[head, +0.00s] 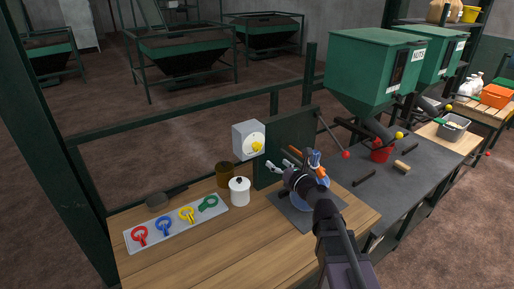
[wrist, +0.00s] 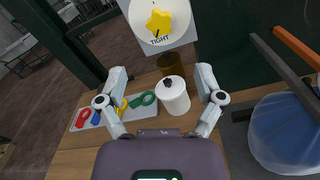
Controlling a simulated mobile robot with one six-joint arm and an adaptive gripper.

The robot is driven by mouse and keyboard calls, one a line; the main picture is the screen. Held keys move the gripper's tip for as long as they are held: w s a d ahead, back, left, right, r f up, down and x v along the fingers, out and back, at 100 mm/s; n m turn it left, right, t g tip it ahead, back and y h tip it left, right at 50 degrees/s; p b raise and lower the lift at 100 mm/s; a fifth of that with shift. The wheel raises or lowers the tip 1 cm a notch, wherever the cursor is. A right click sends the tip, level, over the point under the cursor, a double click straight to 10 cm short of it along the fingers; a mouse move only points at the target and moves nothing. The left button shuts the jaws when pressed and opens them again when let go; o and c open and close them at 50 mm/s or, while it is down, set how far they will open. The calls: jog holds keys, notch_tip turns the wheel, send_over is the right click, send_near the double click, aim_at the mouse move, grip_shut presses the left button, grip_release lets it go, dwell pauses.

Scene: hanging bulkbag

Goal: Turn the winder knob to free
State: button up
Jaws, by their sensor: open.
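The winder knob (head: 257,147) is a yellow star-shaped knob on a white round dial on the front of a grey box (head: 241,139). It also shows at the top of the wrist view (wrist: 158,22), where a black pointer mark at its lower edge lies by the word TIGHT. The word for free is not visible. My gripper (head: 280,160) is open and empty, its two fingers spread wide in the wrist view (wrist: 162,71). The knob lies ahead of the fingertips and apart from them, to the left of my gripper in the head view.
A white lidded jar (head: 240,193) and a brown jar (head: 224,174) stand on the wooden bench below the box. A tray (head: 163,232) of coloured ring-shaped tools lies at left. A dark green panel (head: 291,140) and a blue-white round item (wrist: 285,135) are to the right.

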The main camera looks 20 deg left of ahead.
aim_at(259, 148)
jog(key=x, duration=1.2)
jog(key=c, duration=1.2)
